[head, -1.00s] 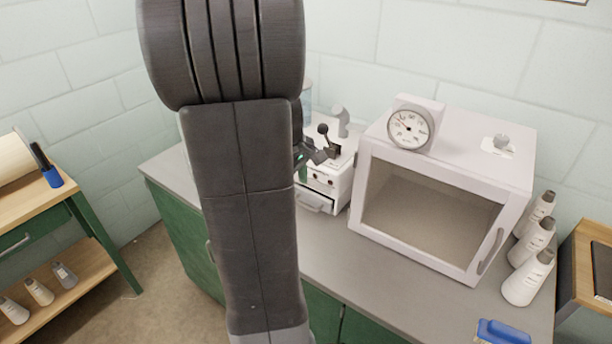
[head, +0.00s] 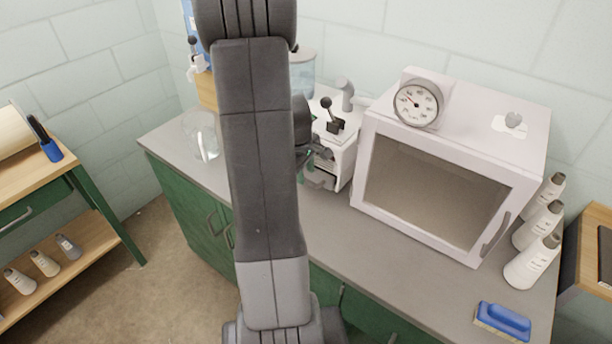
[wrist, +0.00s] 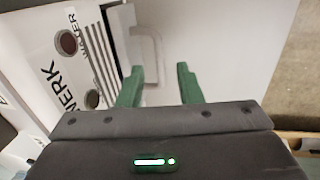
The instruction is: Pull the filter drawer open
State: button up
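A small white machine (head: 338,160) stands on the bench, with a drawer (head: 321,181) low in its front. In the head view my arm and my gripper partly cover the drawer. In the wrist view the machine's front (wrist: 62,75) has printed lettering, round knobs and dark slots. A pale drawer handle (wrist: 150,45) sticks out beside the slots. My gripper (wrist: 160,72) has its two green fingers apart and empty. The fingertips are close to the handle's near end, and I cannot tell whether they touch it.
A white glass-fronted oven with a dial (head: 435,165) stands right of the machine. Several white bottles (head: 540,228) and a blue brush (head: 503,320) are farther right. A glass vessel (head: 205,138) stands left. The bench front (head: 400,262) is clear.

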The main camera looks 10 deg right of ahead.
jog(key=shift+w+d+f, duration=0.1)
jog(key=shift+f, duration=0.55)
jog(key=shift+w+d+f, duration=0.1)
jog(key=shift+f, duration=0.55)
grip_shut()
